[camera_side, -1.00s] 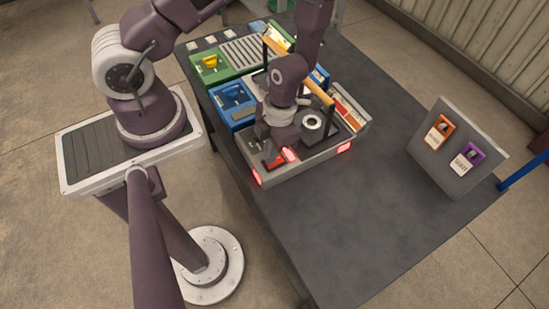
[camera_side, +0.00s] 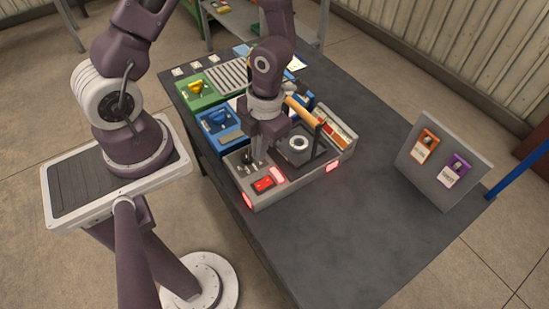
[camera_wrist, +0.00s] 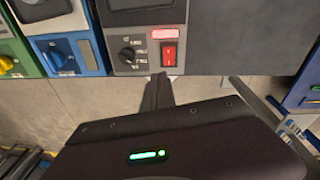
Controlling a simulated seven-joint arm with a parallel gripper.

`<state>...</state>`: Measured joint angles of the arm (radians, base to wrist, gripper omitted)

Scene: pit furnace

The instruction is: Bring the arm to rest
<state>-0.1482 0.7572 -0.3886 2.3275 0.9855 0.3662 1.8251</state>
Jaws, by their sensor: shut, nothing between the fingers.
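My gripper (camera_side: 257,154) is above the front left part of the grey furnace unit (camera_side: 292,189), behind the red rocker switch (camera_side: 264,184). In the wrist view my gripper (camera_wrist: 158,88) shows as two dark fingers pressed together, with nothing between them. The red switch (camera_wrist: 169,54) stands beyond the fingertips, apart from them, under a lit red lamp (camera_wrist: 164,34). A black rotary knob (camera_wrist: 127,54) sits left of the switch. My forearm and hand hide part of the unit's back in the side view.
A blue box (camera_side: 220,126) and a green box (camera_side: 197,90) stand left of the unit. A wooden-handled bar (camera_side: 304,112) and a ring-topped fixture (camera_side: 299,143) rise close right of my gripper. A tilted panel (camera_side: 441,172) stands at right. The front table surface is clear.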

